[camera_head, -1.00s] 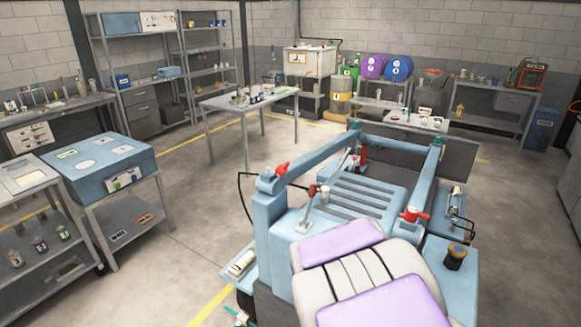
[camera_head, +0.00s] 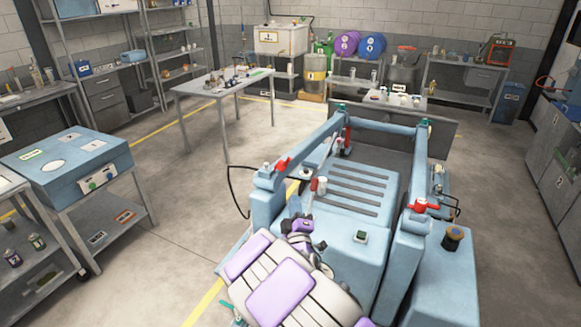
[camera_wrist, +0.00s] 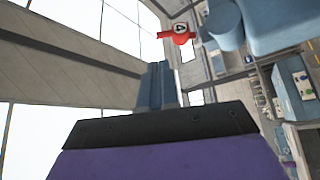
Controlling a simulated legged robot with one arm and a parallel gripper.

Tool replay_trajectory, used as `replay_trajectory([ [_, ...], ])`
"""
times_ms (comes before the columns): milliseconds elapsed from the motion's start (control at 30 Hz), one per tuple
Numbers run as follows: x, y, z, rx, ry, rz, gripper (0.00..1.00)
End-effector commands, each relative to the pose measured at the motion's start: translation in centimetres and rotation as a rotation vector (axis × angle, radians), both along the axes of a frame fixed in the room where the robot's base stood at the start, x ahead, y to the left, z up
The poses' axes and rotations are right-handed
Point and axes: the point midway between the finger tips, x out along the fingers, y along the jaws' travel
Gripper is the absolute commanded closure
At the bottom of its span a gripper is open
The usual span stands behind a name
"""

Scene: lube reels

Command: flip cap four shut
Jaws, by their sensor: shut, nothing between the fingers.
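A red cap with a round label that looks like a 4 (camera_wrist: 181,33) shows at the top of the wrist view, beside a rounded blue end of the machine. It appears to be the red cap on the left blue beam (camera_head: 283,163) in the head view, though its number cannot be read there. My gripper (camera_wrist: 158,66) points toward the cap with its two blue fingers together, shut and empty. A gap shows between fingertips and cap. In the head view my purple and white arm reaches over the near left part of the machine.
The blue machine (camera_head: 352,245) has raised beams on both sides. Another red fitting (camera_head: 425,205) sits on the right beam, and a dark round cap (camera_head: 453,238) stands on the right tank. A blue bench box (camera_head: 68,166) is at left. Open floor lies between.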

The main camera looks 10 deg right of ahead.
Motion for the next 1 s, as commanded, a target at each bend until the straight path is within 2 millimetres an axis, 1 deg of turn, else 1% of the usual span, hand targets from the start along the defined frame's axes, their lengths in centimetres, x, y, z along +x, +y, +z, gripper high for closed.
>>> replay_trajectory([
  [167, 1.4, -0.2, 0.4, 0.003, -0.003, -0.003, 1.00],
  [400, 4.6, -1.1, 1.3, 0.008, -0.002, -0.003, 1.00],
  [667, 7.9, -0.7, 2.2, 0.003, 0.000, -0.001, 1.00],
  [1000, 11.6, -0.8, 3.3, 0.003, 0.001, -0.001, 1.00],
])
